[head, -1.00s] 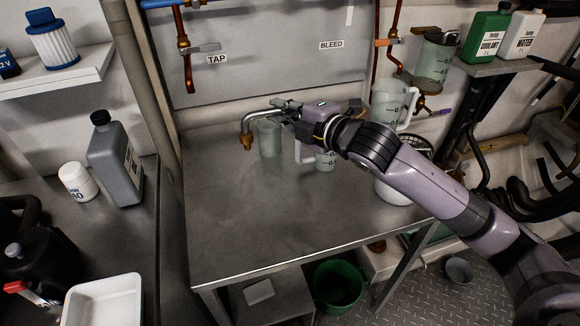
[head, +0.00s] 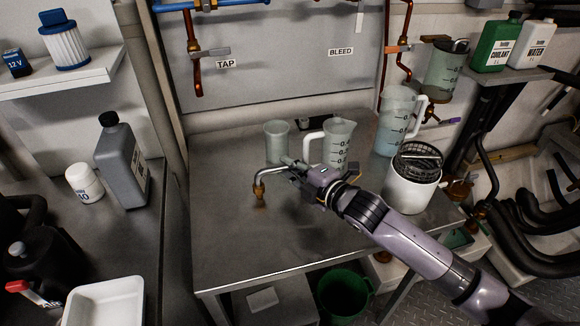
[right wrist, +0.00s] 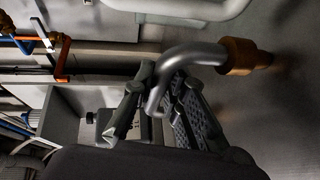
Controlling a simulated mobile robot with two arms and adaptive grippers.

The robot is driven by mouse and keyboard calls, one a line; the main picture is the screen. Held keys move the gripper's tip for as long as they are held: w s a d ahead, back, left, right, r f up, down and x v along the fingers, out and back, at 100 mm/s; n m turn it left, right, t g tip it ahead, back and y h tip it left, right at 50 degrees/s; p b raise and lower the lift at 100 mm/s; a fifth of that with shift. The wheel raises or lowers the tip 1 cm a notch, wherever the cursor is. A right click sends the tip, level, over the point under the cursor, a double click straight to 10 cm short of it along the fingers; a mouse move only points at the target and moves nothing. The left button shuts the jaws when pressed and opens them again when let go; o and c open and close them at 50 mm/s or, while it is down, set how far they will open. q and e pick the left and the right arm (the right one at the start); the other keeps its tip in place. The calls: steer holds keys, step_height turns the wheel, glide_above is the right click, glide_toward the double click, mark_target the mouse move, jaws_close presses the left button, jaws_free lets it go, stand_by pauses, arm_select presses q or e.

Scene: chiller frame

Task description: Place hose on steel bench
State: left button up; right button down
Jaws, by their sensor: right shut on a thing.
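The hose (head: 266,173) is a short grey bent tube with a brass end fitting that points down. My right gripper (head: 291,170) is shut on its grey end, and the brass end sticks out to the left over the steel bench (head: 229,243). In the right wrist view the hose (right wrist: 190,55) runs from between the fingers (right wrist: 158,92) to the brass fitting at the upper right. The brass end is close to the bench top; I cannot tell whether it touches. My left gripper is not in view.
A clear beaker (head: 277,141), a measuring jug (head: 339,146), a taller jug (head: 393,128) and a white pot with a dark basket (head: 410,192) stand on the bench's back and right. The bench's front and left are clear. A green bucket (head: 343,293) is below.

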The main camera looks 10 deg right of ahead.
steer(key=c, duration=2.1)
jaws_free()
steer(key=shift+f, duration=0.1)
steer(key=o, duration=0.5)
steer(key=shift+r, duration=0.2)
steer(key=v, duration=1.2)
steer(key=shift+b, duration=0.4)
steer(key=shift+f, duration=0.1)
